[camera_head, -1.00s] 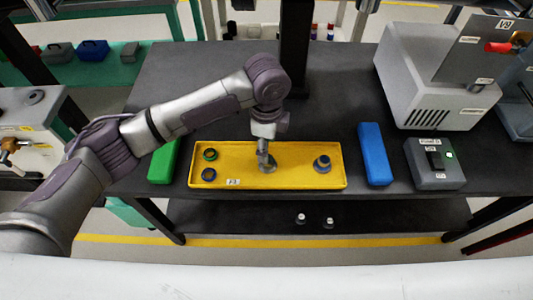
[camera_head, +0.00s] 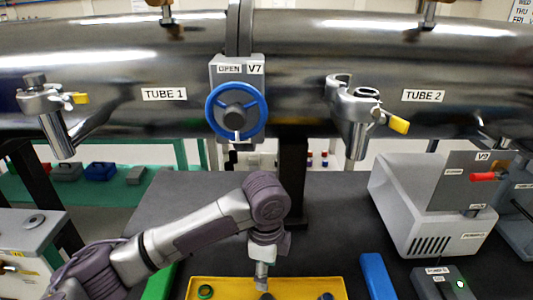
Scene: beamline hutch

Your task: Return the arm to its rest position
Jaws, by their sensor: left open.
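My left arm comes in from the lower left and bends down over the dark table. My left gripper (camera_head: 262,282) points down above the yellow tray (camera_head: 225,282), near the tray's middle. It is open; its fingertips are small and close to a grey part in the tray (camera_head: 267,296), and I cannot tell whether they touch. A dark green ring (camera_head: 205,291) lies at the tray's left and a grey-blue ring (camera_head: 326,297) at its right. The tray's front is cut off by the picture's lower edge. My right gripper is not in view.
Steel tubes labelled TUBE 1 (camera_head: 120,70) and TUBE 2 (camera_head: 430,75) run across the top, with a blue valve wheel (camera_head: 235,111) between them. A green block (camera_head: 160,282) and a blue block (camera_head: 377,277) flank the tray. A grey-white machine (camera_head: 425,205) stands right.

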